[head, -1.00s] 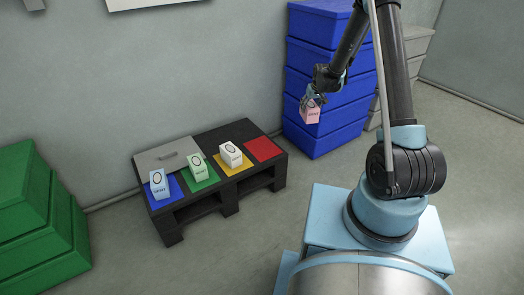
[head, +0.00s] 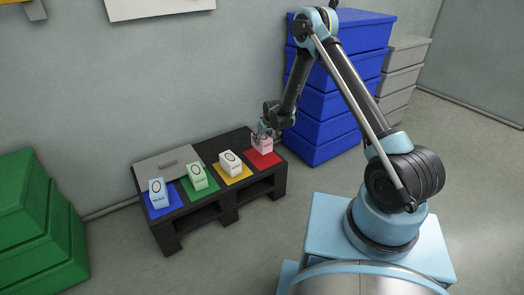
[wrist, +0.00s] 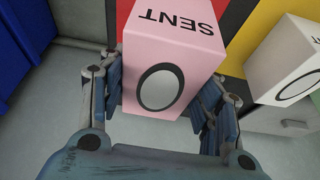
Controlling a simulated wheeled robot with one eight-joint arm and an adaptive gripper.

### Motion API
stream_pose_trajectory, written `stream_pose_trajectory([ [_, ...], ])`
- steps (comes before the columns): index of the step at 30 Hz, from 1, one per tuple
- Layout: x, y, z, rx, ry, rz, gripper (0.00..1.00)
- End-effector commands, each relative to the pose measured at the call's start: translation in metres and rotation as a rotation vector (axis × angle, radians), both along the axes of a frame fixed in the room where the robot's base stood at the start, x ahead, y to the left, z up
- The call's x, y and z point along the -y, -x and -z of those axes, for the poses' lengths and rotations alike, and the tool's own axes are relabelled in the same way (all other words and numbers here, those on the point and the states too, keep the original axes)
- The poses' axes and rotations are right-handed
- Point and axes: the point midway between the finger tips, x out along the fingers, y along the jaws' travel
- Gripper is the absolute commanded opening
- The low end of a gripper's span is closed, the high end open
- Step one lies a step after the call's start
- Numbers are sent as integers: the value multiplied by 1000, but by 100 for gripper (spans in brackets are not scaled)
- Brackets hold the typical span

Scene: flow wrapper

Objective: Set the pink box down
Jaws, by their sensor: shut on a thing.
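The pink box (head: 263,145) is at the red square (head: 264,160) on the right end of the low black table (head: 221,143). My gripper (head: 262,134) is shut on it from above and behind. In the wrist view the pink box (wrist: 172,60) sits between the two fingers (wrist: 162,95), with "SENT" and a dark ring around a grey oval on it. Red shows behind the box there. Whether its underside touches the red square is hidden.
A white box (head: 230,163) stands on the yellow square, a greenish box (head: 198,176) on the green one and a light blue box (head: 158,193) on the blue one. A grey lidded panel (head: 168,164) lies behind them. Stacked blue crates (head: 323,110) stand close right of the table.

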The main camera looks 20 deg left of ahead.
Motion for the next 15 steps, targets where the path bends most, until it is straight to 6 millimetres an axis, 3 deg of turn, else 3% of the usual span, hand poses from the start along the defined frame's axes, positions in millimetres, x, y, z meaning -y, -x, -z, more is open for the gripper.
stream_pose_trajectory([
  [15,0,0,43,0,0,0,32],
])
